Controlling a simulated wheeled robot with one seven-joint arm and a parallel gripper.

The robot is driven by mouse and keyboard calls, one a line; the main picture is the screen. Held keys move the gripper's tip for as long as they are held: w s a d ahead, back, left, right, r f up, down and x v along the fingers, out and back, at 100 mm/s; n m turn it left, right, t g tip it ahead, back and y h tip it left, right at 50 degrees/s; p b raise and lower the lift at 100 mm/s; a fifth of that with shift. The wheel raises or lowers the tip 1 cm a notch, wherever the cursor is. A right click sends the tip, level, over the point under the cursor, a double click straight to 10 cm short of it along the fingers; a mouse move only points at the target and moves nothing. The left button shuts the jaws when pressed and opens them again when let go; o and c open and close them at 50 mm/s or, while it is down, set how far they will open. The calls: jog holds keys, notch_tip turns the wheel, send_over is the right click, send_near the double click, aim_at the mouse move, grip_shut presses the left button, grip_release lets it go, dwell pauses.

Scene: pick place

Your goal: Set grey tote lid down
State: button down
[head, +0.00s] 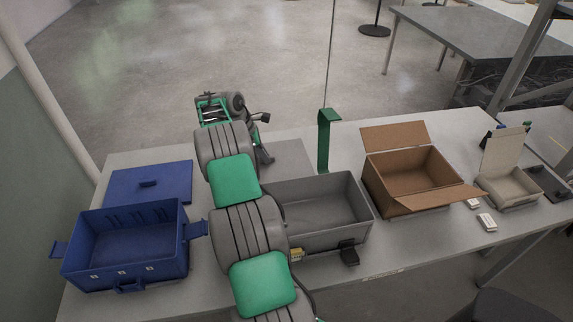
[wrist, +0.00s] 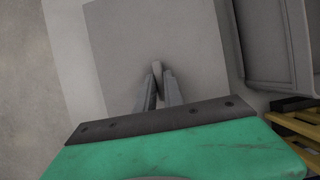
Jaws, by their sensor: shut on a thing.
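The grey tote lid (wrist: 115,45) is a flat grey panel with a small raised handle (wrist: 157,67). In the head view the lid (head: 294,158) lies flat at or just above the table behind the grey tote; I cannot tell if it touches. My gripper (wrist: 159,78) is shut on the handle, with a finger on either side. In the head view my arm hides much of the gripper and the lid's left part. The open grey tote (head: 335,228) stands in front of the lid, empty. Its wall also shows at right in the wrist view (wrist: 268,40).
A blue tote (head: 125,270) and its blue lid (head: 120,187) are at left. A green post (head: 324,140) stands by the lid's right side. An open cardboard box (head: 410,185) and a smaller box (head: 510,190) are at right. The table's far edge is close behind the lid.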

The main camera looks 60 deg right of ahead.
aim_at(280, 160)
jog(key=s+d, duration=0.4)
jog(key=shift+s, duration=0.1)
jog(key=shift+d+f, duration=0.1)
jog(key=shift+f, duration=1.6)
jog(key=shift+f, duration=0.15)
jog(key=c, duration=1.5)
grip_release()
jog(key=shift+o, duration=0.2)
